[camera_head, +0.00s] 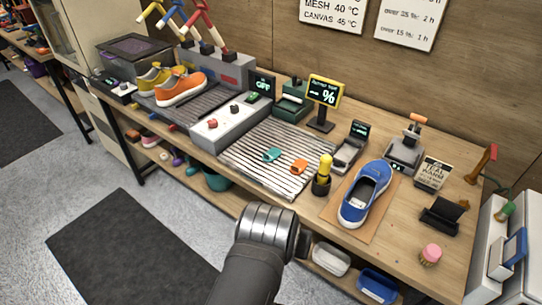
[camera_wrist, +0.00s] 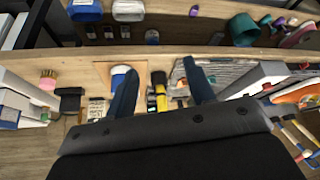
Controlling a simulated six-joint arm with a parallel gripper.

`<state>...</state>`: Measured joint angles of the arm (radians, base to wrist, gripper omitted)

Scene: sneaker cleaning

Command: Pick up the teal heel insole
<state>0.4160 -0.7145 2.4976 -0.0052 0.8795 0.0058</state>
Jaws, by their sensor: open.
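The teal heel insole (camera_head: 271,155) lies on the slatted rack (camera_head: 253,180) in the middle of the bench in the head view. An orange insole (camera_head: 299,167) lies to its right on the same rack. My gripper shows in the wrist view (camera_wrist: 159,66), with its two dark fingers apart and nothing between them. In the head view my arm reaches up from the bottom to the bench's front edge, short of the rack; the fingers cannot be made out there. In the wrist view I cannot clearly pick out the teal insole.
A yellow-topped brush (camera_head: 324,176) stands at the rack's right edge. A blue sneaker (camera_head: 365,194) stands on a brown mat right of it. A white control box (camera_head: 232,122) borders the rack's left side. A percent display (camera_head: 324,92) stands behind. Blue and white trays are below the bench.

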